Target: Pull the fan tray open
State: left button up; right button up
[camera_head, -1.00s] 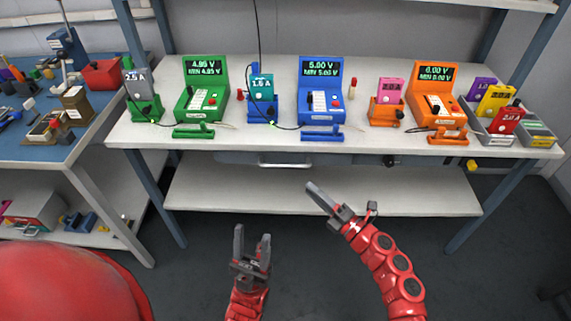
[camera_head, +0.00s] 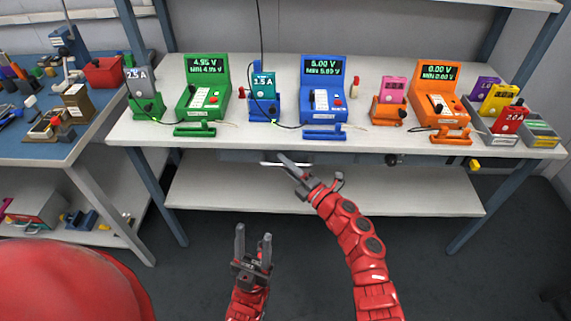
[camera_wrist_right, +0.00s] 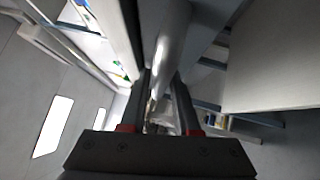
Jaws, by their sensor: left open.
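The fan tray (camera_head: 236,156) looks like the grey drawer front under the middle bench's top. Its pale bar handle (camera_head: 268,164) shows in the head view, partly hidden by my right gripper (camera_head: 289,164). In the right wrist view, the grey handle bar (camera_wrist_right: 170,45) runs away between the two dark fingers of the right gripper (camera_wrist_right: 163,100). Those fingers stand apart, and I cannot tell whether either touches the bar. My left gripper (camera_head: 253,243) is open and empty, low in front of the bench and away from the tray.
Green (camera_head: 204,98), blue (camera_head: 324,98) and orange (camera_head: 437,102) meters stand on the bench top (camera_head: 150,133) above the tray. A lower shelf (camera_head: 230,200) lies beneath. A blue-topped side bench (camera_head: 30,150) stands at the left. The floor in front is clear.

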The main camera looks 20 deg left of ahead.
grip_shut()
dwell(1.2)
